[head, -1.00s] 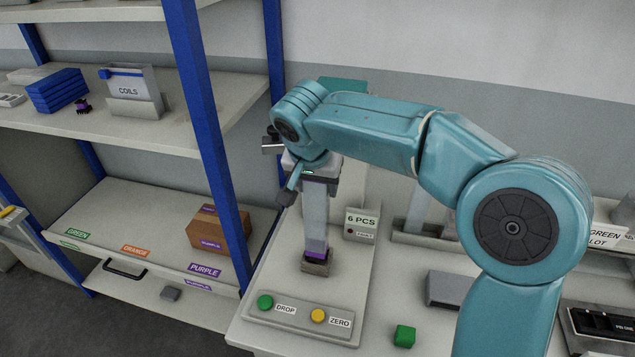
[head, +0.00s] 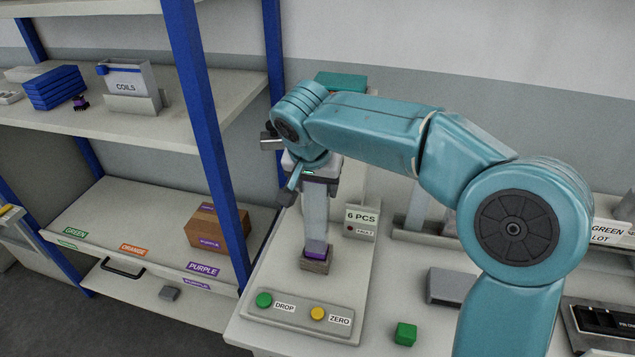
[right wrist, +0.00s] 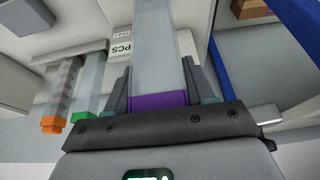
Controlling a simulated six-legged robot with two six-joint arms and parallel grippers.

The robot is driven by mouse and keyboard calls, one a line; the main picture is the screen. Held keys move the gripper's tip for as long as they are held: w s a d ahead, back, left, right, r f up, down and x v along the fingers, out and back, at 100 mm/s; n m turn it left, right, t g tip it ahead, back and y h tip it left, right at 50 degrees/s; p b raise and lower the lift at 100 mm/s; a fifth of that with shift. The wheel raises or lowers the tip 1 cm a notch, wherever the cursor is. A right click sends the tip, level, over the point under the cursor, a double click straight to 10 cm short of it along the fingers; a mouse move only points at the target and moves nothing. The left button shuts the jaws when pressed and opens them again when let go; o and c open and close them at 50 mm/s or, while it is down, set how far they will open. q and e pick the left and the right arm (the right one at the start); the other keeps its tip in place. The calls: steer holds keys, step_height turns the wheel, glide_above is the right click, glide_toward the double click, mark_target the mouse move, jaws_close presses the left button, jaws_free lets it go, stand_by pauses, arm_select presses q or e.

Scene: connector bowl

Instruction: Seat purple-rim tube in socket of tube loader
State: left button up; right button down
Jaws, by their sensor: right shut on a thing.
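The purple-rim tube (head: 315,215) is a clear grey, square-sided tube standing about upright in the head view. Its purple lower end (head: 317,248) is at the small socket block (head: 316,265) of the tube loader (head: 350,290). I cannot tell whether the end is inside the socket or just above it. My right gripper (head: 318,183) is shut on the tube's upper part. In the right wrist view the tube (right wrist: 160,45) runs away between the fingers (right wrist: 158,88), with a purple band (right wrist: 158,101) close to the palm. My left gripper is not in view.
The loader has a green DROP button (head: 264,300), a yellow ZERO button (head: 317,314) and a 6 PCS sign (head: 361,222). A green block (head: 405,334) lies on the table to the right. A blue rack post (head: 208,150) stands left. Orange-ended (right wrist: 62,95) and green-ended (right wrist: 90,85) tubes show in the wrist view.

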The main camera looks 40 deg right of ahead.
steer(key=shift+f+b, duration=1.9)
steer(key=shift+f, duration=0.25)
steer(key=shift+c, duration=1.6)
jaws_free()
steer(key=shift+r, duration=0.1)
steer(key=p+v, duration=0.1)
steer(key=v, duration=1.5)
steer(key=shift+p, duration=0.3)
steer(key=shift+s, duration=0.1)
